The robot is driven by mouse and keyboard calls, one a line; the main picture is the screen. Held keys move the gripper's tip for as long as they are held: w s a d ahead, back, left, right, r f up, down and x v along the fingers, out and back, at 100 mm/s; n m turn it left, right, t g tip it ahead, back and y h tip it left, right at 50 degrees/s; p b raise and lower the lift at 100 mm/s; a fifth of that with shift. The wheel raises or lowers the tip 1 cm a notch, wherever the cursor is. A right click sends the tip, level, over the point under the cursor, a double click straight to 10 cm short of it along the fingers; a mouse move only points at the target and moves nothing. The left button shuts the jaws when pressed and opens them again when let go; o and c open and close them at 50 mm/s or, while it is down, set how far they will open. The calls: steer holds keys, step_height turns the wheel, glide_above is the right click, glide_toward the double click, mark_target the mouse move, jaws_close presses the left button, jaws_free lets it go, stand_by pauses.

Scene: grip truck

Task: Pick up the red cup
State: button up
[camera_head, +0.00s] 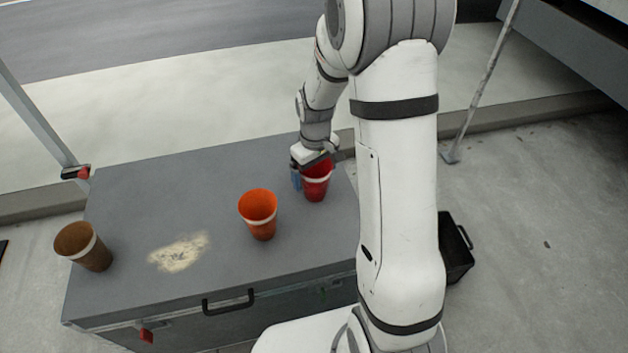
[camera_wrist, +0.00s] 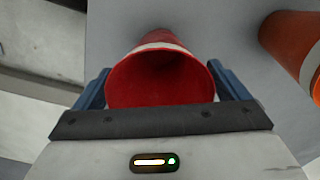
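The red cup (camera_head: 316,184) with a pale band stands upright near the right end of the grey case top. In the wrist view the cup (camera_wrist: 162,82) shows its open mouth towards the camera and looks empty. My gripper (camera_head: 311,172) is at the cup. Its blue fingers (camera_wrist: 160,80) are spread wide, one on each side of the cup. They are very close to its wall, and I cannot tell whether they touch it. The fingertips are partly hidden behind the cup's rim.
An orange cup (camera_head: 259,214) stands left of the red cup and also shows in the wrist view (camera_wrist: 296,50). A brown cup (camera_head: 84,247) stands at the far left of the grey case (camera_head: 150,200). A black crate (camera_head: 456,248) is on the floor to the right.

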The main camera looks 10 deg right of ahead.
steer(key=c, duration=0.9)
steer(key=shift+r, duration=0.1)
